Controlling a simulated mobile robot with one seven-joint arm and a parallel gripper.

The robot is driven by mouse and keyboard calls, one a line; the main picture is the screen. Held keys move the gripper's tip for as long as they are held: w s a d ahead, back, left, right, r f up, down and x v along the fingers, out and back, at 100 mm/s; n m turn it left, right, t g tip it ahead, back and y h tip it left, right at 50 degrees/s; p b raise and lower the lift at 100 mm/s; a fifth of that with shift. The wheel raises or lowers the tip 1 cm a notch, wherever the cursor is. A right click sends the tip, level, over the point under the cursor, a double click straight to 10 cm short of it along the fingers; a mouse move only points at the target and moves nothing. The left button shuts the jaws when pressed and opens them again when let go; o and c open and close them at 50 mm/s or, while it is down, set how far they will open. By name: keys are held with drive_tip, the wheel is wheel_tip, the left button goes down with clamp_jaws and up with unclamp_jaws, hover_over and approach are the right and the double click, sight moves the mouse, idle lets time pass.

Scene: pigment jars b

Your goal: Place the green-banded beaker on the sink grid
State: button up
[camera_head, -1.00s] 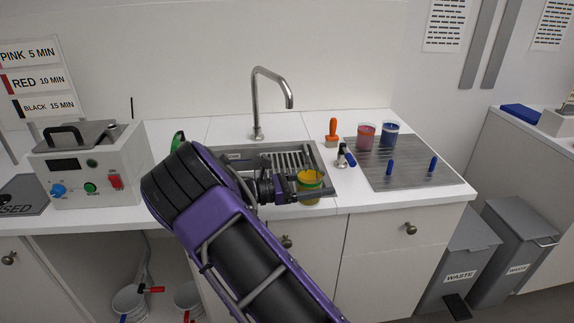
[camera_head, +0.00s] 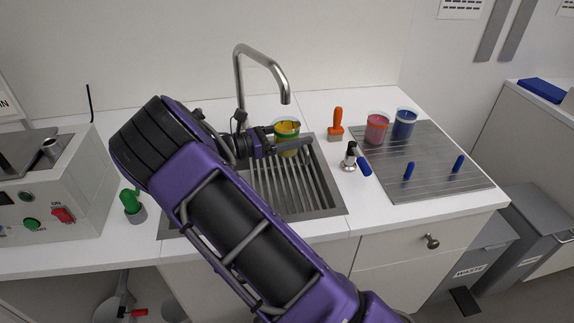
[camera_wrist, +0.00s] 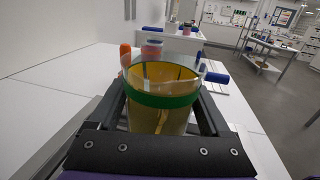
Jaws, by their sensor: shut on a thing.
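The green-banded beaker (camera_head: 287,131) holds yellow content and stands upright at the far end of the sink, near the tap. In the wrist view the beaker (camera_wrist: 160,97) sits between my fingers, its green band facing me. My gripper (camera_head: 285,145) is shut on it. The sink grid (camera_head: 283,188) is a set of parallel metal bars in the sink basin, bare in its near and middle part. The beaker is over or beside the grid's far end; its base is partly hidden by my gripper, so I cannot tell whether it touches.
The tap (camera_head: 262,62) arches just behind the beaker. To the right are an orange-handled tool (camera_head: 336,122), a blue-handled tool (camera_head: 352,158), and a grey mat (camera_head: 428,165) with a pink jar (camera_head: 376,129) and a blue jar (camera_head: 404,124). A white device (camera_head: 50,205) stands left.

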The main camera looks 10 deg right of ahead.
wheel_tip(320, 180, down, 9)
drive_tip(key=shift+s+r, duration=0.1)
idle(0.3)
drive_tip(key=o, duration=1.3)
drive_tip(key=shift+c, duration=0.2)
drive_tip(key=shift+a, duration=0.1)
drive_tip(key=a, duration=0.2)
drive_tip(key=s+a, duration=0.1)
drive_tip(key=a, duration=0.1)
drive_tip(key=a+b, duration=0.1)
drive_tip(key=a, duration=0.2)
drive_tip(key=shift+s+a, duration=0.1)
drive_tip(key=shift+s, duration=0.15)
